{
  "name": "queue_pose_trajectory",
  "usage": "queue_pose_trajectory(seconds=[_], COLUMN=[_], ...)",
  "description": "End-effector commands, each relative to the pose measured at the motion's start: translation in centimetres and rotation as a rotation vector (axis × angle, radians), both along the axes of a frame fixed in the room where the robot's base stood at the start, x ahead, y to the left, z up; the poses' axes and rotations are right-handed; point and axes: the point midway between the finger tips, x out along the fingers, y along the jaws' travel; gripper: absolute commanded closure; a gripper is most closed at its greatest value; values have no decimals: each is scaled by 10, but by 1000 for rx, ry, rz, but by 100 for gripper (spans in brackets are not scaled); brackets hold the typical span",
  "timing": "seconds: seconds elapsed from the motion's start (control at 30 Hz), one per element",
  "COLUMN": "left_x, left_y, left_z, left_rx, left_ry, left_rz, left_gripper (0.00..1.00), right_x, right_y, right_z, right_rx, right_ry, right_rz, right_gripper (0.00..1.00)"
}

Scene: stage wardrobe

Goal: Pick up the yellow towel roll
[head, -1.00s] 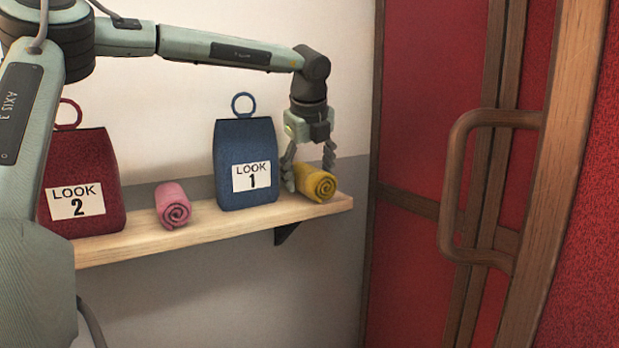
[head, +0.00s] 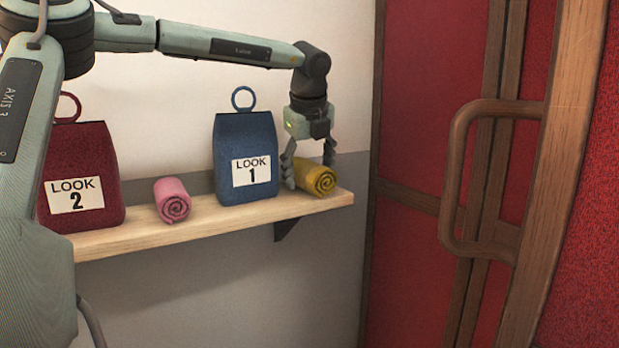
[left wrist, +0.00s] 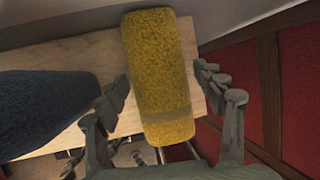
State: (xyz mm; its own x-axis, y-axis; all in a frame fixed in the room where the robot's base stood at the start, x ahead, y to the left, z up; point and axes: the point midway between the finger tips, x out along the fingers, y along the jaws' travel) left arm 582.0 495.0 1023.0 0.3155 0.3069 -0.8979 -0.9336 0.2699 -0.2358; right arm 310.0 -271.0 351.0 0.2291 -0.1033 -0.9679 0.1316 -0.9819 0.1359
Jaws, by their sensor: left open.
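The yellow towel roll (head: 318,178) lies on the right end of the wooden shelf (head: 190,229), its spiral end facing me. In the left wrist view the towel roll (left wrist: 157,75) lies lengthwise between the fingers. My left gripper (head: 309,172) points down over the roll with its fingers spread on either side of it. The left wrist view shows the open fingers of this gripper (left wrist: 170,98), the left one close to the roll's side and the right one slightly apart from it. My right gripper is in neither view.
A blue bag (head: 246,140) marked LOOK 1 stands just left of the gripper. A pink towel roll (head: 172,200) and a red bag (head: 82,160) marked LOOK 2 sit further left. A wooden door handle (head: 462,180) and red panels are at the right.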

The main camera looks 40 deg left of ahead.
Motion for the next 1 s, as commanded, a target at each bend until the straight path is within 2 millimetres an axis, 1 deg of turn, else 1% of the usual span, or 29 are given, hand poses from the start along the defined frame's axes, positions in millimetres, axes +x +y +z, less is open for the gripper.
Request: queue_pose_trajectory(seconds=[0.37,0.6,0.7,1.0], left_x=[0,0,0,0], left_y=[0,0,0,0], left_z=[0,-1,0,1], left_rx=[0,0,0,0], left_ry=[0,0,0,0], left_rz=[0,0,0,-1], left_gripper=[31,61,72,72], right_x=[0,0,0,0], right_y=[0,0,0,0], right_z=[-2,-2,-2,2], right_rx=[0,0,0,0], right_ry=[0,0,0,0], right_rz=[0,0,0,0], right_gripper=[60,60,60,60])
